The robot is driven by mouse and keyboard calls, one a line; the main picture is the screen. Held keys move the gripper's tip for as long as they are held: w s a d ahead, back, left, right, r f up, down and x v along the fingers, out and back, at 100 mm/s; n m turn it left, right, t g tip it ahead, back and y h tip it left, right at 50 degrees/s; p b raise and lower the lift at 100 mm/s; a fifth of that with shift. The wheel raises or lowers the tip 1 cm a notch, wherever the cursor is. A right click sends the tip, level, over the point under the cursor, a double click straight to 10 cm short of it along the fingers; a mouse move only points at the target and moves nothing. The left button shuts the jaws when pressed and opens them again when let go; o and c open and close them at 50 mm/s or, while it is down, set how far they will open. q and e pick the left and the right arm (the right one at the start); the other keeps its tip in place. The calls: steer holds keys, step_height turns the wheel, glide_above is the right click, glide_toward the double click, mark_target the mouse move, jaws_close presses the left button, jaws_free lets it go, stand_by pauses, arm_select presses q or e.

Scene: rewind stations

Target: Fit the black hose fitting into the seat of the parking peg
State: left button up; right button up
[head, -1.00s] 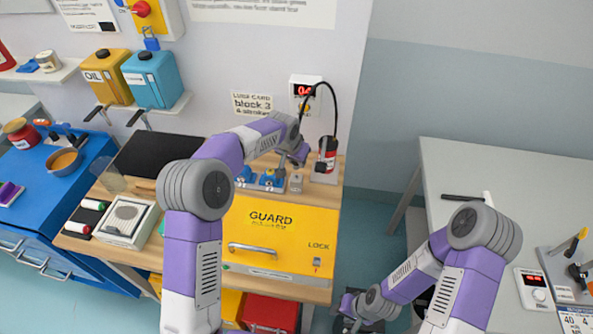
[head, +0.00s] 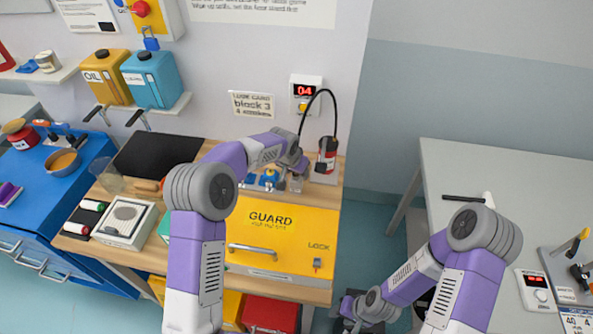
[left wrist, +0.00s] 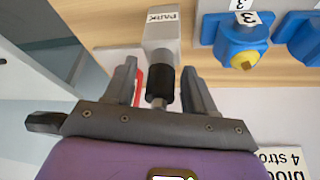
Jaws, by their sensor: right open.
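The black hose fitting (left wrist: 160,84) stands in line with the grey block of the parking peg (left wrist: 162,38), marked PARK, in the left wrist view. Its black end meets the block; I cannot tell how deep it sits. My left gripper (left wrist: 160,88) has its fingers apart, one on each side of the fitting, with a gap on both sides. In the head view the left gripper (head: 297,166) is over the peg (head: 296,184) and partly hides it. My right gripper (head: 350,304) is open and empty, low beside the bench.
Blue clamps with yellow knobs (left wrist: 242,45) stand beside the peg. A red and white canister (head: 327,155) stands right of the left gripper, under the black hose (head: 334,112). The yellow guard (head: 270,235) is in front. A grey table (head: 500,180) is at right.

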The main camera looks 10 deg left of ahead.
arm_select(q)
steer(key=shift+r, duration=0.15)
steer(key=shift+r, duration=0.35)
steer(key=p+v, duration=0.1)
steer(key=v, duration=1)
steer(key=shift+s+r, duration=0.15)
steer(key=shift+s, duration=0.05)
